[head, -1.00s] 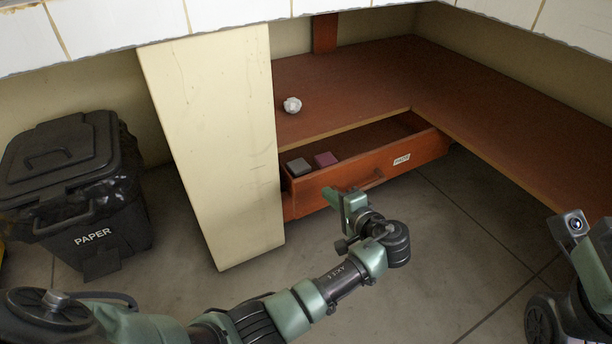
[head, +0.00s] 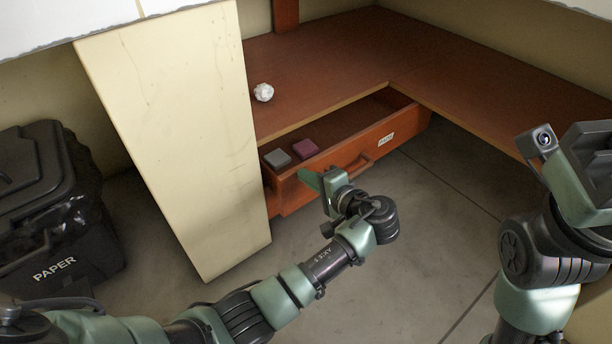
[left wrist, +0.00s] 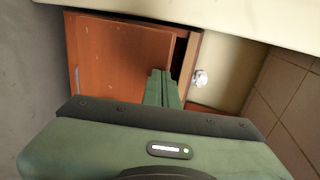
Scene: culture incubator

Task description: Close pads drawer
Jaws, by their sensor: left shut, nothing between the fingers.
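The pads drawer (head: 345,160) is a red-brown wooden drawer under the desk, pulled open, with a white label and a bar handle (head: 357,163) on its front. A grey pad (head: 277,158) and a dark pink pad (head: 305,149) lie inside at its left end. My left gripper (head: 312,180) is shut and empty, at the left part of the drawer front; I cannot tell if it touches. Its shut fingers also show in the left wrist view (left wrist: 162,88), over the wooden drawer. My right gripper (head: 590,165) is at the right edge, its fingers not clearly shown.
The brown corner desk (head: 330,70) stands above the drawer, with a crumpled white ball (head: 263,92) on it. A cream panel (head: 175,140) stands left of the drawer. A black bin marked PAPER (head: 55,220) is at far left. The floor before the drawer is clear.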

